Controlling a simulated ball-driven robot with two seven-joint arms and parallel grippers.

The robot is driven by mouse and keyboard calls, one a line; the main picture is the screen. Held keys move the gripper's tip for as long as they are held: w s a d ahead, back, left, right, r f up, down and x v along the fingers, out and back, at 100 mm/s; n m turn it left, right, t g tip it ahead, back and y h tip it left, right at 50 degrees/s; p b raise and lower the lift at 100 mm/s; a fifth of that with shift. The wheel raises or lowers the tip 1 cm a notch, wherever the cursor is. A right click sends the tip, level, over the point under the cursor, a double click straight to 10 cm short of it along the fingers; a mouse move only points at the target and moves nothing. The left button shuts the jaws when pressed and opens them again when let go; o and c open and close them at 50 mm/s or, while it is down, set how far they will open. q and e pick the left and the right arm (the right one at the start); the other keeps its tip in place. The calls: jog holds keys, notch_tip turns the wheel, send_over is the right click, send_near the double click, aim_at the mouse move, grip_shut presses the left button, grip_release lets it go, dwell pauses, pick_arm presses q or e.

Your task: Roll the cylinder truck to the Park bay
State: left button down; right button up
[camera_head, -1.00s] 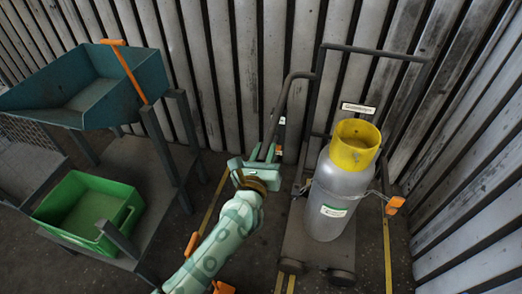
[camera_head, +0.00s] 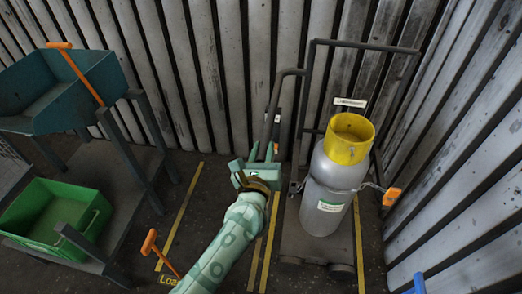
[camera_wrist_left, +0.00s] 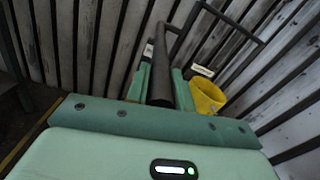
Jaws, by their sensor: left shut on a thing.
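The cylinder truck (camera_head: 299,247) is a dark wheeled frame with a flat base and tall bars, standing upright near the ribbed wall. It carries a grey cylinder (camera_head: 322,208) with a yellow collar (camera_head: 349,138); the collar also shows in the left wrist view (camera_wrist_left: 207,97). My left gripper (camera_head: 258,166) is shut on the truck's dark bent handle bar (camera_head: 272,112). In the left wrist view the bar (camera_wrist_left: 161,80) runs between the green fingers. My right gripper is not in view. No Park bay lettering is readable.
Yellow floor lines (camera_head: 269,243) run left of the truck, with another (camera_head: 359,247) close on its right. Partial "Load" lettering (camera_head: 168,280) lies lower left. A teal bin (camera_head: 60,95) and green crate (camera_head: 60,215) stand left. A blue piece (camera_head: 418,284) shows lower right.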

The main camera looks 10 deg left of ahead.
pick_arm(q)
jog(key=shift+s+d, duration=0.1)
jog(key=shift+d, duration=0.1)
jog(key=c, duration=1.6)
grip_release()
jog(key=o, duration=0.4)
jog(key=shift+d, duration=0.2)
jog(key=shift+a, duration=0.1)
jog(key=shift+s, duration=0.15)
jog(key=s, duration=1.6)
jog(key=shift+a+p, duration=0.25)
jog(key=shift+p, duration=0.05)
jog(key=shift+f, duration=0.1)
